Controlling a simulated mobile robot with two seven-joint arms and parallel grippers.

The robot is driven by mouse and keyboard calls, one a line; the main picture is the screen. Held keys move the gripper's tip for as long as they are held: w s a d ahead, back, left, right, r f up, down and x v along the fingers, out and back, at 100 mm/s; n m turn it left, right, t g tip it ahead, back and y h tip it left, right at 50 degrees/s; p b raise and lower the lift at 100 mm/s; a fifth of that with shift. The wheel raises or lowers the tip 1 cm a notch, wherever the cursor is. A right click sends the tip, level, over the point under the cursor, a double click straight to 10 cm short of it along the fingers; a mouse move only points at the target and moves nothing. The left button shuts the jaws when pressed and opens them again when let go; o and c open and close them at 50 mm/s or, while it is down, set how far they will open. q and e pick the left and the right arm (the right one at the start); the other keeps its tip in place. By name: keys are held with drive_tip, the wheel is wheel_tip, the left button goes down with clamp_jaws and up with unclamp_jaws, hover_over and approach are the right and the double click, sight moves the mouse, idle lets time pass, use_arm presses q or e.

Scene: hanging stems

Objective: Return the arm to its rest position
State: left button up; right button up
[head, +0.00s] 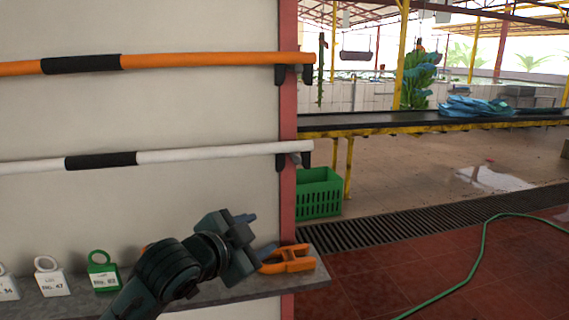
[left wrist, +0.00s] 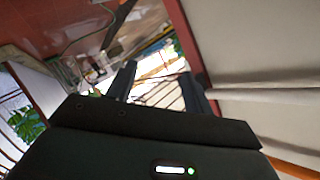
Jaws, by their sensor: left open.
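My left arm comes up from the bottom of the head view. Its gripper (head: 255,235) is over the right part of the grey shelf, pointing right. In the left wrist view the two dark fingers of the gripper (left wrist: 158,88) stand wide apart with nothing between them. My right gripper is in neither view.
An orange tool (head: 288,260) lies on the shelf (head: 215,301) close by the gripper. White and green tags stand on the shelf's left. An orange pole (head: 200,60) and a white pole (head: 220,152) hang on the wall. A green crate (head: 319,195) and a conveyor (head: 400,122) are beyond. The red floor at right holds a green hose (head: 483,240).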

use_arm(q)
drive_tip(key=s+a+f+n, duration=0.1)
drive_tip(key=s+f+n, duration=0.2)
drive_tip(key=s+f, duration=0.35)
drive_tip(key=s+a+f+n, duration=0.1)
drive_tip(key=s+f+n, duration=0.25)
drive_tip(key=f, duration=0.55)
drive_tip(key=s+a+f+n+y, duration=0.1)
drive_tip(key=s+a+f+n, duration=0.25)
drive_tip(key=s, duration=0.35)
drive_tip(key=s+a+f+n+y, duration=0.1)
drive_tip(key=s+a+f+n, duration=0.15)
drive_tip(key=s+f, duration=0.35)
wheel_tip(320, 180, up, 6)
drive_tip(key=s+a+m+g+y+p, duration=0.1)
drive_tip(key=p, duration=1.3)
drive_tip(key=shift+s+g+y, duration=0.3)
drive_tip(key=shift+g+y, duration=0.1)
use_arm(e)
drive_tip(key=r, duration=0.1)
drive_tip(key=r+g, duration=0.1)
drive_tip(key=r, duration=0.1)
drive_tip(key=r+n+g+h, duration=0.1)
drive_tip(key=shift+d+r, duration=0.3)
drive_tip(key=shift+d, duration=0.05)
use_arm(q)
drive_tip(key=shift+f+m, duration=0.25)
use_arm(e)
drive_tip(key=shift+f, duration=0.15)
